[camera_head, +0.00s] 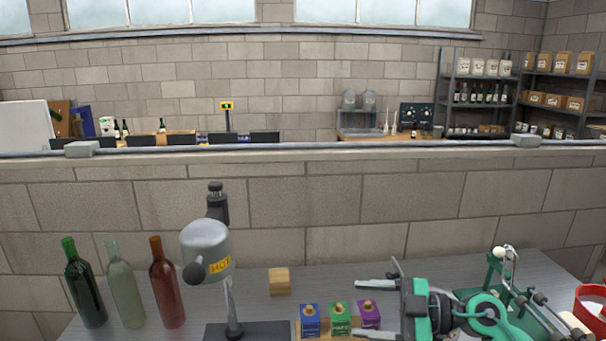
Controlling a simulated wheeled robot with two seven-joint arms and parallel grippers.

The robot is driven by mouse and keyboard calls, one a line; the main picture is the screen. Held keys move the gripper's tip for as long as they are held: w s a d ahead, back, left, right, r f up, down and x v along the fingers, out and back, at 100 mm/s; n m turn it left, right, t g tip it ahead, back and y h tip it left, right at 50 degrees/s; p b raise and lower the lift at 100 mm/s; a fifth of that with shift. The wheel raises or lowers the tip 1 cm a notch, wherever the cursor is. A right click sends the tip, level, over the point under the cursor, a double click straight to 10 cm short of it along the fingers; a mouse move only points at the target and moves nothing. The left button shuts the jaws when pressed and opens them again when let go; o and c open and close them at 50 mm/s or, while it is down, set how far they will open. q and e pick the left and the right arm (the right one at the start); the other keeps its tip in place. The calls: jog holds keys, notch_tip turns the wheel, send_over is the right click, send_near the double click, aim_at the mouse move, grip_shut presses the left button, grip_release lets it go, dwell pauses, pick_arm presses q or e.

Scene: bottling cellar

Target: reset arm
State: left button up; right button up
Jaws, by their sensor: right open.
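My right gripper (358,309) comes in from the right, low over the grey bench (320,262). Its two fingers point left and stand wide apart. The purple box (369,312) shows between the fingers in the picture; whether it lies within their reach in depth I cannot tell. Nothing is visibly held. My left gripper is not in view.
Green (84,285), clear (125,285) and red (166,285) bottles stand at left. A grey device marked HOT (207,245) is beside them. A wooden block (279,282), blue box (310,319) and green box (339,317) sit mid-bench. A red container (591,310) is far right.

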jog(key=d+r+m+t+h, duration=0.1)
jog(key=d+m+t+h, duration=0.45)
jog(key=m+t, duration=1)
jog(key=s+d+f+m+g+h, duration=0.2)
jog(key=s+d+f+m+h, duration=0.15)
jog(key=f+h, duration=0.35)
jog(key=s+d+f+m+g+h, duration=0.2)
jog(key=d+f+h, duration=0.25)
jog(key=f, duration=0.45)
jog(key=s+a+f+n+g, duration=0.1)
jog(key=s+f+g, duration=0.55)
jog(key=s, duration=0.45)
jog(key=s+a+f+n+g, duration=0.1)
jog(key=s+a+f+g, duration=0.1)
jog(key=s+f+g, duration=0.55)
jog(key=s+f+t, duration=0.1)
jog(key=s+f, duration=0.2)
jog(key=f, duration=2.6)
jog(key=s+d+f, duration=0.2)
jog(key=s+f, duration=0.8)
jog(key=s+d+f+g, duration=0.1)
jog(key=s+f, duration=0.9)
jog(key=f, duration=0.1)
jog(key=shift+d+n, duration=0.3)
jog(key=shift+d, duration=0.05)
